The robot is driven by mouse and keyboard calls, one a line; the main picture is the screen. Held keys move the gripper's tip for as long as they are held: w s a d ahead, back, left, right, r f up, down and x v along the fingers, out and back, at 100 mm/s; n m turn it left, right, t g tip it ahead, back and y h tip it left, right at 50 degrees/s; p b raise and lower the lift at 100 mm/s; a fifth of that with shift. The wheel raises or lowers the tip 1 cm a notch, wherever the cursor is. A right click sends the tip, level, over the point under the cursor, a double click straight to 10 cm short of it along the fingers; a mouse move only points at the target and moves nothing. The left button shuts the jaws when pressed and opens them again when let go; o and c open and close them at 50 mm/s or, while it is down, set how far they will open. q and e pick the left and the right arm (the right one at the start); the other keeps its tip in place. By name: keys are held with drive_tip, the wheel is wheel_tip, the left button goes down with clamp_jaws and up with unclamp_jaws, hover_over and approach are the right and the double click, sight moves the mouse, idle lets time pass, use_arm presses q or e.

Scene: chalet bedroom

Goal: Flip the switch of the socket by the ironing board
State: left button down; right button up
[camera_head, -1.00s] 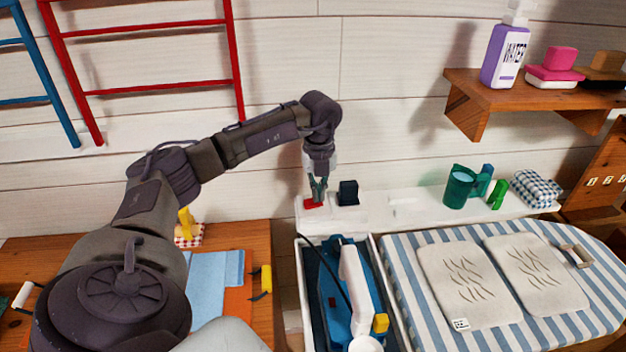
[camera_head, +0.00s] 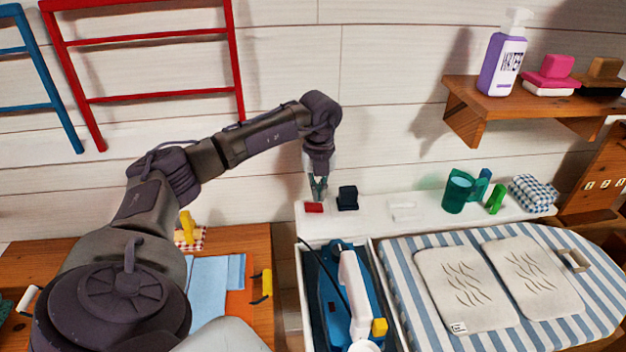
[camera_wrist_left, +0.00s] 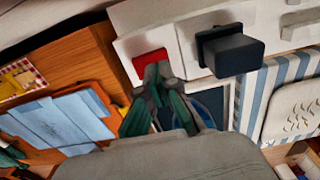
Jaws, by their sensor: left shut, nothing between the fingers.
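The socket is a long white strip (camera_head: 375,207) along the wall behind the ironing board. At its left end is a red switch (camera_head: 314,207), with a black plug (camera_head: 348,197) just to its right. My left gripper (camera_head: 318,194) is shut and empty, pointing down with its tips close above the red switch. In the left wrist view the fingertips (camera_wrist_left: 156,74) overlap the lower part of the red switch (camera_wrist_left: 149,61), and the black plug (camera_wrist_left: 232,52) is to their right. I cannot tell whether they touch the switch. My right gripper is out of view.
The striped ironing board (camera_head: 400,262) with two pale pads lies at the right. A blue iron (camera_head: 334,303) sits in a tray below the socket. A green cup (camera_head: 456,192) stands on the strip's right part. A wooden shelf (camera_head: 478,108) juts out above.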

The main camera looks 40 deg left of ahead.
sight(318, 206)
use_arm(q)
drive_tip(key=shift+r+p, duration=1.7)
drive_tip(key=shift+r, duration=0.7)
drive_tip(key=shift+f, duration=0.1)
